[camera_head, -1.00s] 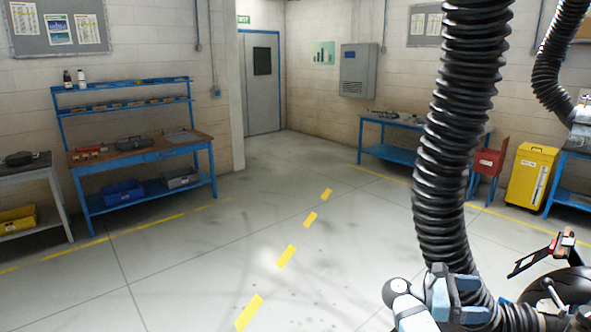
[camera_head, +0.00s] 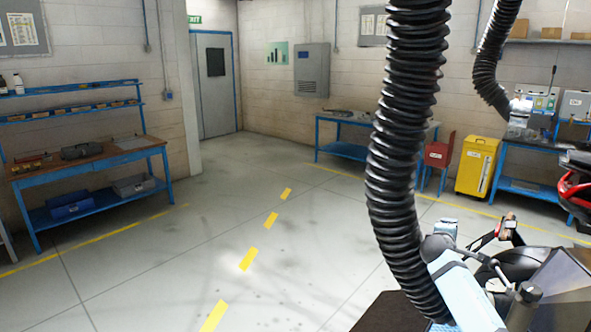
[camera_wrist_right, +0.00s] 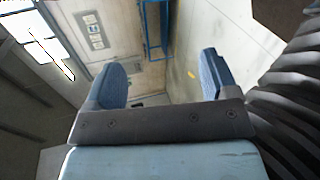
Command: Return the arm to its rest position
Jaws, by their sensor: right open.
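My right gripper (camera_wrist_right: 161,80) shows in the right wrist view with its two blue-padded fingers wide apart. Nothing is between them; the floor and a wall show through the gap. In the head view a pale blue part of my arm (camera_head: 463,292) is at the bottom right, beside the black ribbed hose (camera_head: 395,150); I cannot make out the fingers there. My left gripper is not in view.
Part of a dark motorcycle (camera_head: 525,262) is close at the lower right. A blue workbench (camera_head: 90,160) stands at left, another blue table (camera_head: 345,150) at the back, and a yellow cabinet (camera_head: 476,166) at right. The middle floor is clear.

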